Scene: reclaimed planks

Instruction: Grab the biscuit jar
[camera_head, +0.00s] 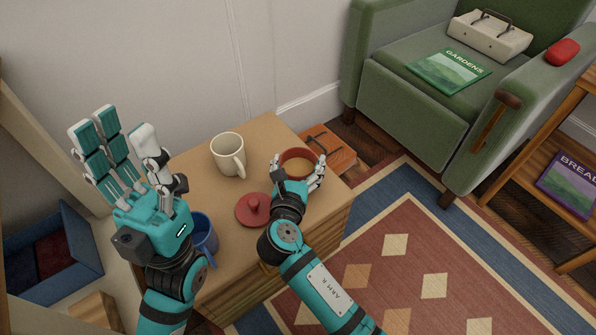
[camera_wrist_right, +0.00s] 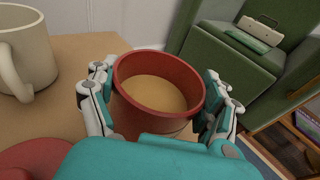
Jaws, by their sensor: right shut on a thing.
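The biscuit jar (camera_head: 297,157) is a round red pot with an open top and a tan inside, at the right end of the wooden cabinet top. My right gripper (camera_head: 300,172) is shut on it, with fingers on both sides of its wall. In the right wrist view the jar (camera_wrist_right: 158,88) sits between the fingers of the right gripper (camera_wrist_right: 160,105). A red lid (camera_head: 254,210) with a knob lies on the top, left of the jar. My left gripper (camera_head: 118,150) is open and empty, raised over the left end of the cabinet.
A cream mug (camera_head: 228,155) stands left of the jar, and a blue mug (camera_head: 204,236) is partly behind my left arm. The cabinet top (camera_head: 190,155) is bare near its back edge. A green armchair (camera_head: 420,115) and an orange case (camera_head: 330,146) are beyond.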

